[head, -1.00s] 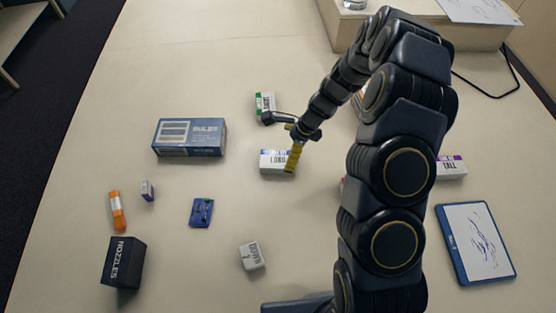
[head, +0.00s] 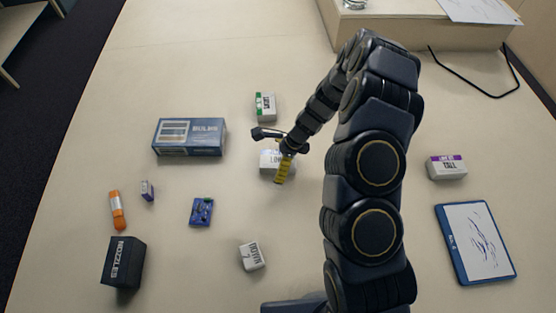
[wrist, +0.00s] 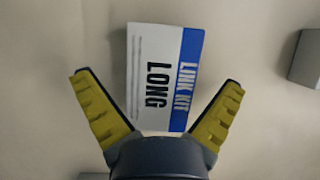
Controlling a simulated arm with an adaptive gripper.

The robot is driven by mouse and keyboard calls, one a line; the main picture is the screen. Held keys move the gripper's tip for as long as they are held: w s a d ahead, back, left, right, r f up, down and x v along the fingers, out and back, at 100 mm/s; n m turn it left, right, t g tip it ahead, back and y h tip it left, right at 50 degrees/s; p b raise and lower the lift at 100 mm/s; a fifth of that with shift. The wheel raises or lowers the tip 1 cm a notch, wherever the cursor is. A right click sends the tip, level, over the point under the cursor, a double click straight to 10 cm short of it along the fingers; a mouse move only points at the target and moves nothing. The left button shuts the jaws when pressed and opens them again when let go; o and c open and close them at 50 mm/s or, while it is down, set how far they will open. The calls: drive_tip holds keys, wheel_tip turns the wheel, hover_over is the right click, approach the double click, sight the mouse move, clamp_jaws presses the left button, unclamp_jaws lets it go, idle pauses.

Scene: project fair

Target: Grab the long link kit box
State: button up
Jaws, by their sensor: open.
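The long link kit box (wrist: 150,65) is white with a blue band; its "LINK KIT" and "LONG" lettering shows in the wrist view. In the head view the box (head: 267,162) lies on the table near the middle, partly hidden by my gripper. My gripper (head: 273,152) is above it with fingers spread. In the wrist view my open gripper (wrist: 158,82) has one yellow-padded finger on each side of the box, with clear gaps. Nothing is held.
A blue bulbs box (head: 190,137) lies left of the link kit box. A green-banded white box (head: 265,107) lies just beyond it. A purple-banded "TALL" box (head: 447,168) and a tablet (head: 475,243) are at right. A nozzles box (head: 123,262) is at front left.

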drive_tip(key=shift+f, duration=0.15)
drive_tip(key=c, duration=1.2)
